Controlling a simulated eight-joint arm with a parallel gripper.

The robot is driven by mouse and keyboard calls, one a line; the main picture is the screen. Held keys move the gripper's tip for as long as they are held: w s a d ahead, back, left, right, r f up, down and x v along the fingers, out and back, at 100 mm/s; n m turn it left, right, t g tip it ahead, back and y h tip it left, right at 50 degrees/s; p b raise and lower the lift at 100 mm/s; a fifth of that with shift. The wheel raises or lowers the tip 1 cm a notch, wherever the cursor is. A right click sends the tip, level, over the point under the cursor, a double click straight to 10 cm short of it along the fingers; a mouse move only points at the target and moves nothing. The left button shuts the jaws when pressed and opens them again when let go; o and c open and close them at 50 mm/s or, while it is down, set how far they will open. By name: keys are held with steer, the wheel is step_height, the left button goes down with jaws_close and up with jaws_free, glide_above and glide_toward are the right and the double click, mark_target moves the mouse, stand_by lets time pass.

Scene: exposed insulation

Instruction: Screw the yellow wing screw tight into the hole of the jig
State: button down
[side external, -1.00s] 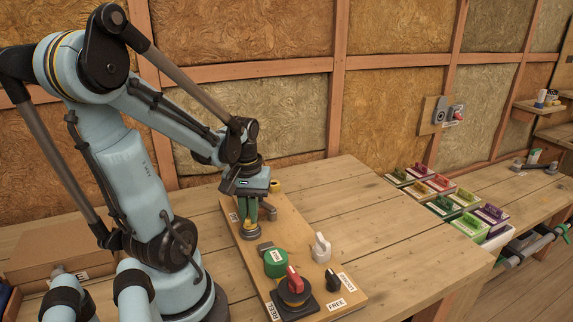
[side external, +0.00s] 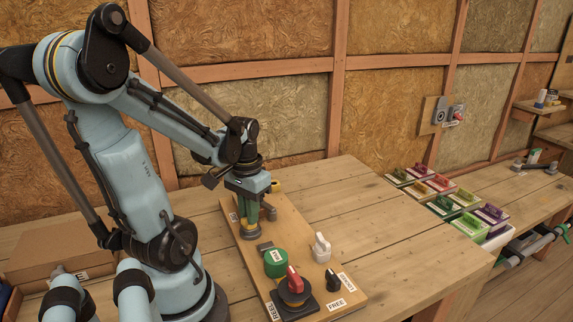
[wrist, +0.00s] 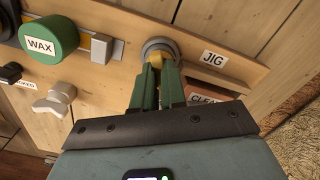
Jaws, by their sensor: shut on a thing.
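The jig (wrist: 160,44) is a round grey fitting on the wooden board, beside the "JIG" label in the wrist view. It also shows under my gripper in the side external view (side external: 251,234). The yellow wing screw (wrist: 155,57) is at the jig's centre, mostly hidden by the green fingers. My gripper (wrist: 157,66) is shut on the screw, and points down at the jig in the side external view (side external: 249,222). The hole is hidden, and I cannot tell how deep the screw sits.
The board also holds a green "WAX" knob (side external: 275,263), a white wing knob (side external: 321,247), a red-handled switch (side external: 294,285) and a small black knob (side external: 332,279). Coloured boxes (side external: 450,205) stand at the right. The bench right of the board is clear.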

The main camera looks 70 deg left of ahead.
steer(key=shift+d+f, duration=0.1)
steer(key=shift+f, duration=0.25)
stand_by(0.3)
steer(key=m, duration=0.6)
steer(key=shift+f, duration=0.15)
stand_by(0.8)
steer(key=m, duration=0.6)
steer(key=shift+d, duration=0.1)
steer(key=c, duration=1.2)
jaws_free()
steer(key=shift+o, duration=0.5)
steer(key=shift+w+r, duration=0.1)
steer(key=shift+r, duration=4.45)
